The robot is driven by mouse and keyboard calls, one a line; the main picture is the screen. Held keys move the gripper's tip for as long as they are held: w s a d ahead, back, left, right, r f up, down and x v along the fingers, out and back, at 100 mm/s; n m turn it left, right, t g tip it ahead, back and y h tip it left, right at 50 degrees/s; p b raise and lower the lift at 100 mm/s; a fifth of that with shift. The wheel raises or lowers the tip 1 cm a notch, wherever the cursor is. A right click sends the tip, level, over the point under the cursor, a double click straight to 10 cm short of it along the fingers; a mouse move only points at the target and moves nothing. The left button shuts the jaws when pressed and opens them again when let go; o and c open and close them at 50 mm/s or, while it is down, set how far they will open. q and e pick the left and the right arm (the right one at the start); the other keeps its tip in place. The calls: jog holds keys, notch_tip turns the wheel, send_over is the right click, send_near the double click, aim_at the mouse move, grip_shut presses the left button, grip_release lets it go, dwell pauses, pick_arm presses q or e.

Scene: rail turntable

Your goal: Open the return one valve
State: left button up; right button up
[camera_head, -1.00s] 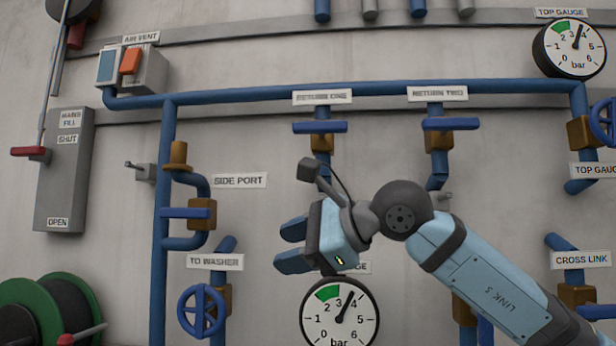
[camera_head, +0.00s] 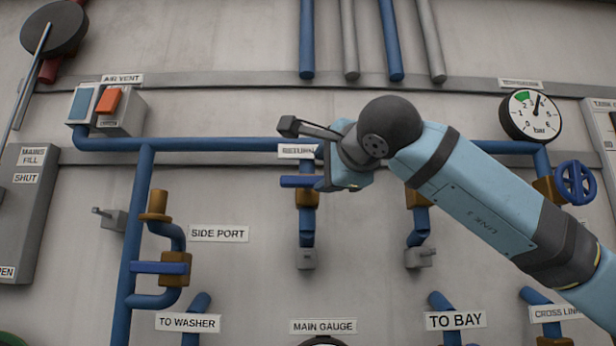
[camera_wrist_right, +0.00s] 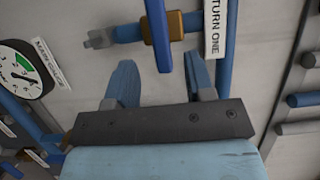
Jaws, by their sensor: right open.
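The return one valve has a brass body (camera_head: 307,199) on a vertical blue pipe and a flat blue lever handle (camera_head: 297,182). The lever lies crosswise to the pipe. Its label (camera_head: 294,152) is partly covered by my right arm. My right gripper (camera_head: 345,178) is at the right end of this lever; its fingers are mostly hidden in the head view. In the right wrist view, my open right gripper (camera_wrist_right: 160,78) points at the blue lever (camera_wrist_right: 158,36), whose near end lies between the fingertips with gaps on both sides. The brass body (camera_wrist_right: 176,26) is just beyond. My left gripper is not in view.
The horizontal blue pipe (camera_head: 220,144) runs above the valve. The second return valve (camera_head: 417,200) is to the right, partly behind my arm. The side port valve (camera_head: 175,268) is lower left. A main gauge (camera_wrist_right: 22,68) shows in the wrist view.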

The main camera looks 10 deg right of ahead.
aim_at(311, 180)
jog(key=w, duration=0.2)
jog(key=w+a+p, duration=0.1)
jog(key=w, duration=0.2)
jog(key=w+p, duration=0.1)
jog(key=w, duration=0.1)
jog(key=shift+w+a, duration=0.3)
grip_shut()
